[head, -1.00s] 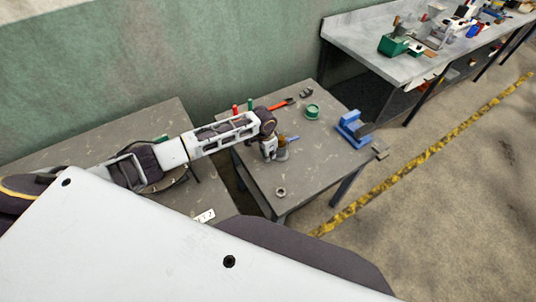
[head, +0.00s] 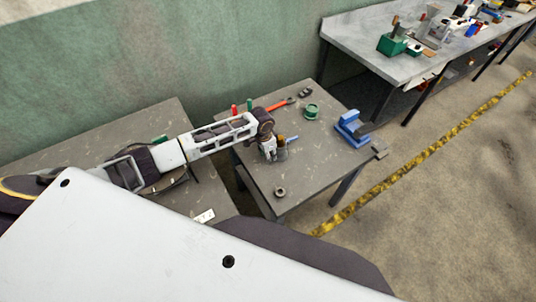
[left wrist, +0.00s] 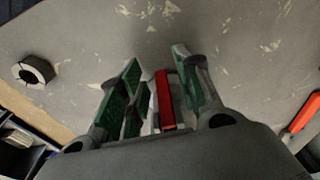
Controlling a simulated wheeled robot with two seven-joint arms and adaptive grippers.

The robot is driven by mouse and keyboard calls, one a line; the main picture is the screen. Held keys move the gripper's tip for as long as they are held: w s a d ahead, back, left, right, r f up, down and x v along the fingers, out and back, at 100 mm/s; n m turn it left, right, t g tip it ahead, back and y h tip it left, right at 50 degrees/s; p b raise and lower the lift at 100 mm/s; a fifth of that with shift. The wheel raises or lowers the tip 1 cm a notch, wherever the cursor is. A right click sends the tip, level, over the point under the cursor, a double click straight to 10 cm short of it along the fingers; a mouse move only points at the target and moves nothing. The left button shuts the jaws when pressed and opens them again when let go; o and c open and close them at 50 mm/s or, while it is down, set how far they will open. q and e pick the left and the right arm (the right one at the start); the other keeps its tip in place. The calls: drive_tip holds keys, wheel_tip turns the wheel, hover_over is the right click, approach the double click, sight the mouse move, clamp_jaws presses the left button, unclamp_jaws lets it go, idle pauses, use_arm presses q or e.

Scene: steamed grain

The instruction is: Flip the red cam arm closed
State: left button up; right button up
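In the left wrist view the red cam arm (left wrist: 164,101) is a narrow red bar standing between the green-padded fingers of my left gripper (left wrist: 158,78). The fingers are apart, with visible gaps beside the red bar, and it sits close to the palm. A pale grey piece and another green part lie just left of it; their base is hidden by the gripper body. In the head view my left gripper (head: 270,152) points down over the middle table, beside a small brown and blue object (head: 282,141). The red arm cannot be made out there. My right gripper is not in view.
A ring nut (head: 280,192) lies on the middle table (head: 318,172), also seen in the left wrist view (left wrist: 33,72). A blue vise (head: 352,128), green ring (head: 312,111) and red-handled tool (head: 278,104) stand around. The table's front right is clear.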

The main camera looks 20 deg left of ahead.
use_arm(q)
wheel_tip(320, 180, up, 12)
drive_tip(key=s, duration=0.1)
drive_tip(key=shift+a, duration=0.45)
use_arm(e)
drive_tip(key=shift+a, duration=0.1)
use_arm(q)
drive_tip(key=shift+s+f, duration=0.1)
